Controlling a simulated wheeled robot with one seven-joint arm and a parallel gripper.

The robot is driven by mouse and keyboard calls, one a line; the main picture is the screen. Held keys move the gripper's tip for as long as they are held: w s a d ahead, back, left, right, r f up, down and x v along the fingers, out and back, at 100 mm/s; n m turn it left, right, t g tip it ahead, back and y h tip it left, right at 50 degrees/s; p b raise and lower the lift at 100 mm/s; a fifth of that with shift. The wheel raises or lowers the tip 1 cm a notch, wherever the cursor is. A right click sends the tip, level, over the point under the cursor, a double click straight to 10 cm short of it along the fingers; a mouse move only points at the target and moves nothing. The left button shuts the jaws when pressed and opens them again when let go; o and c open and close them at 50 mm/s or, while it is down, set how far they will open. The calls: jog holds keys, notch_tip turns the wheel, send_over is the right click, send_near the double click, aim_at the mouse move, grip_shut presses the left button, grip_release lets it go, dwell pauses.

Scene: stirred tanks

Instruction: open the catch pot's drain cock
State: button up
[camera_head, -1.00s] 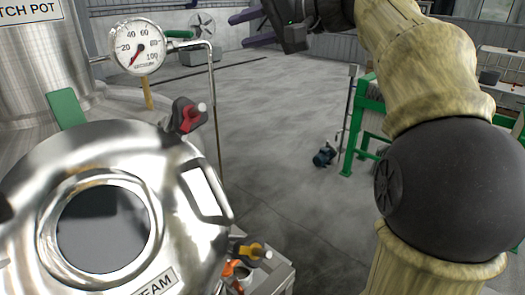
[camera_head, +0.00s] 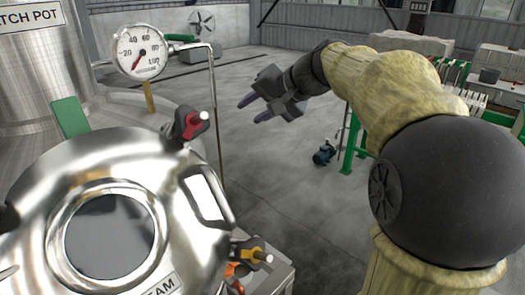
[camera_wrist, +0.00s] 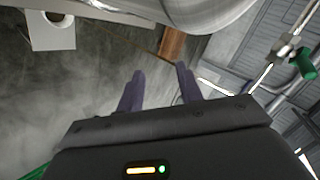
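The catch pot (camera_head: 35,70) is a shiny steel vessel at the upper left of the head view, with its name plate on it. I cannot tell for sure which part is its drain cock. A green handle (camera_head: 182,39) shows beside the gauge, and a green-handled valve on a pipe (camera_wrist: 303,63) shows at the right of the wrist view. My gripper (camera_head: 253,110) hangs over open floor, right of the gauge and apart from everything. In the wrist view its two purple fingers (camera_wrist: 159,72) are spread with nothing between them.
A vacuum gauge (camera_head: 139,50) stands on a pipe right of the catch pot. A steel lid with a round window (camera_head: 180,235) fills the lower left, with a red-and-black clamp (camera_head: 187,124) on its edge. A green frame (camera_head: 352,140) stands beyond my arm.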

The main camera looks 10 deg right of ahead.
notch_tip(320, 180, down, 10)
jog(key=s+g+h, duration=0.1)
jog(key=s+h, duration=0.1)
jog(key=shift+s+d+g+h+p, duration=0.3)
jog(key=shift+s+d+g+p, duration=0.1)
jog(key=shift+d+p, duration=0.05)
jog(key=c, duration=0.3)
jog(key=shift+s+f, duration=0.15)
jog(key=shift+f, duration=0.2)
jog(key=c, duration=0.3)
jog(key=s+f+h, duration=0.1)
jog(key=s+f, duration=0.1)
jog(key=f, duration=0.2)
jog(key=s+f+n+g+h, duration=0.1)
jog(key=s+f, duration=0.2)
jog(key=f, duration=0.1)
jog(key=s+d+f+g, duration=0.1)
jog(key=s+f, duration=0.1)
jog(key=f, duration=0.2)
jog(key=shift+s+h, duration=0.25)
jog(key=shift+h, duration=0.15)
grip_shut()
jog(key=s+f+n+g+h, duration=0.1)
jog(key=s+f+n, duration=0.2)
jog(key=s+f, duration=0.5)
jog(key=shift+s+d+f+h, duration=0.2)
jog(key=shift+s+d+h, duration=0.2)
jog(key=shift+s, duration=0.25)
